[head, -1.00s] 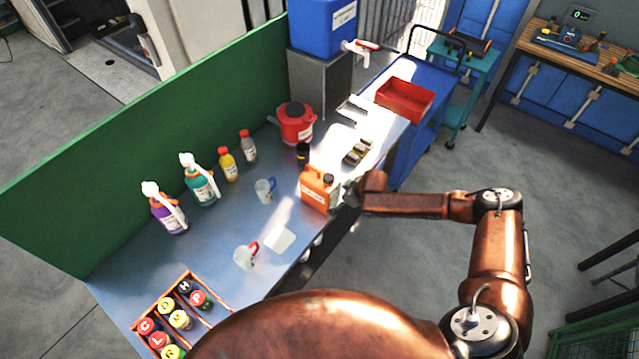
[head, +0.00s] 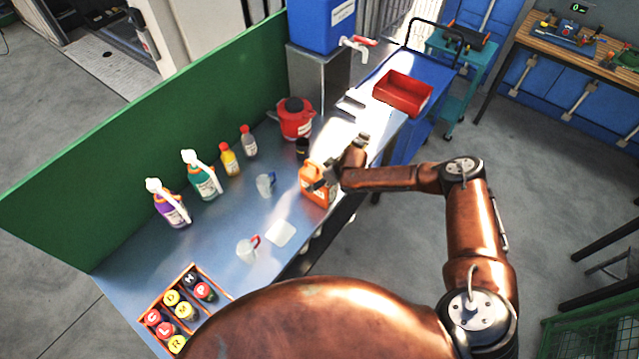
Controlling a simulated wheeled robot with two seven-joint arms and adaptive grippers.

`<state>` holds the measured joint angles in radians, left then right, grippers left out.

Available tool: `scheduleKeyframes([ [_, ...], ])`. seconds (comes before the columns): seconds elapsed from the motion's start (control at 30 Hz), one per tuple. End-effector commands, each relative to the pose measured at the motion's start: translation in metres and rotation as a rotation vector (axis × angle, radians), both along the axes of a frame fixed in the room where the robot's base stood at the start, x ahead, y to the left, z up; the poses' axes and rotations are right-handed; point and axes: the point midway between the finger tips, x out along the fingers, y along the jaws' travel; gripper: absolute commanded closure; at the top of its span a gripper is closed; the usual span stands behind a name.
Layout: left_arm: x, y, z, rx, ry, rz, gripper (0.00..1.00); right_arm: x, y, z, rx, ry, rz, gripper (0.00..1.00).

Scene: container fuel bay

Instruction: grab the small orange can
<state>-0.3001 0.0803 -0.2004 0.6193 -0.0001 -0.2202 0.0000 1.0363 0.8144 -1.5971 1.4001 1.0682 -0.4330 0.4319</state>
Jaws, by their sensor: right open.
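The small orange can (head: 313,194) stands upright near the front edge of the metal bench, right of the middle of the head view. It has a pale label on its front. My right gripper (head: 328,178) is open at the can's upper right side, with its dark fingers over the top part of the can. The fingers hide the can's cap and part of its top. I cannot tell whether they touch it. My left gripper is not in view.
A red can (head: 295,118) and a dark container (head: 302,149) stand behind the orange can. Spray bottles (head: 203,178) line the green panel (head: 150,155). A red bin (head: 403,92) sits farther right.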

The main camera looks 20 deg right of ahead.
Motion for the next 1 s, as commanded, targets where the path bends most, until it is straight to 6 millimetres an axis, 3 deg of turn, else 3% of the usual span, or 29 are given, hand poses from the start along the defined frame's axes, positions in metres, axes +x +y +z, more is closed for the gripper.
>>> scheduleKeyframes([
  [0.27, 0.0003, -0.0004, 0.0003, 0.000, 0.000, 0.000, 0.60, 0.0018, 0.0012, -0.0028, 0.001, -0.001, 0.000, 0.18],
  [1.0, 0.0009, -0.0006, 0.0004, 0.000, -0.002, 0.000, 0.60, 0.0015, 0.0003, -0.0027, -0.001, -0.001, -0.001, 0.68],
])
